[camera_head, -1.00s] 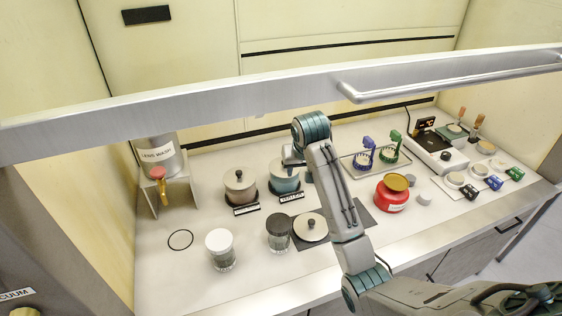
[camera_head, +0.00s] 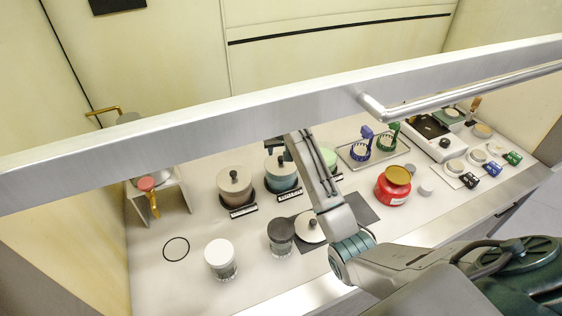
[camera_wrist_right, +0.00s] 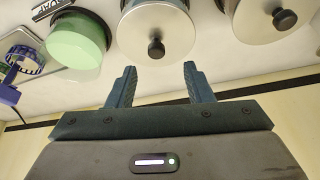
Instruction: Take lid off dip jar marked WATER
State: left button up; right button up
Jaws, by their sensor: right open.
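Three jars stand in a row in the head view: a beige jar (camera_head: 235,188), a teal jar (camera_head: 282,180) and a pale green jar (camera_head: 328,158). The beige and teal jars have lids with dark knobs. In the right wrist view the green jar (camera_wrist_right: 78,40) shows no knob. A knobbed lid (camera_head: 309,228) lies on a dark mat. I cannot read which label says WATER. My right gripper (camera_wrist_right: 159,72) is open and empty, its fingertips pointing toward the teal jar's knobbed lid (camera_wrist_right: 157,30), apart from the knob. My left gripper is not in view.
A silver rail (camera_head: 220,115) crosses the head view and hides part of my right arm. Glass jars (camera_head: 220,258) stand in front, a red pot (camera_head: 393,186) and a tray (camera_head: 368,152) to the right. The counter's front left is mostly clear.

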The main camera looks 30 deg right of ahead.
aim_at(281, 157)
jog(key=p+x, duration=0.2)
jog(key=x, duration=0.1)
jog(key=shift+d+f, duration=0.2)
jog(key=shift+d+f+p, duration=0.1)
jog(key=shift+f+p, duration=0.2)
jog(key=shift+f, duration=0.1)
jog(key=shift+w+f, duration=0.1)
jog(key=shift+f, duration=0.1)
jog(key=shift+w+f, duration=0.1)
jog(key=shift+f, duration=0.1)
jog(key=shift+c, duration=0.5)
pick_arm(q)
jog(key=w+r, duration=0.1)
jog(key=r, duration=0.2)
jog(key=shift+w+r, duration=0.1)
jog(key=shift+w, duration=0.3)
pick_arm(e)
grip_shut()
